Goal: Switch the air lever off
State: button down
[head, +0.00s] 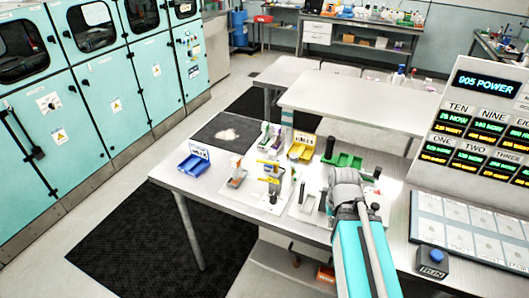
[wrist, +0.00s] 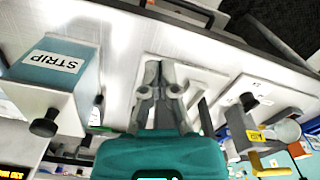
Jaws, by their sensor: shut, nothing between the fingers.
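A valve-like fixture with a yellow handle (head: 268,162) stands on a pale base at the front of the table, left of my arm in the head view. In the wrist view a yellow handle (wrist: 264,165) and a yellow tag show at the lower right, apart from my gripper. My gripper (wrist: 156,72) is shut and empty over the pale tabletop in the wrist view. In the head view its fingertips are hidden behind my wrist.
A control panel (head: 480,135) stands at right.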

jog(key=shift+d, duration=0.1)
jog(key=shift+r, duration=0.1)
jog(key=w+a+r+p, duration=0.2)
jog(key=w+r+p, duration=0.5)
jog(key=r+p, duration=0.2)
jog(key=w+a+r+m+g+p, duration=0.1)
jog(key=w+a+r+p, duration=0.1)
jog(key=w+a, duration=0.7)
jog(key=w+a+r+m+g+p, duration=0.1)
jog(key=w+a+r+g+p, duration=0.1)
jog(key=w+a, duration=0.8)
jog(key=w, duration=0.6)
jog(key=shift+a+r+y, duration=0.3)
jog(key=shift+r, duration=0.05)
jog(key=shift+f, duration=0.2)
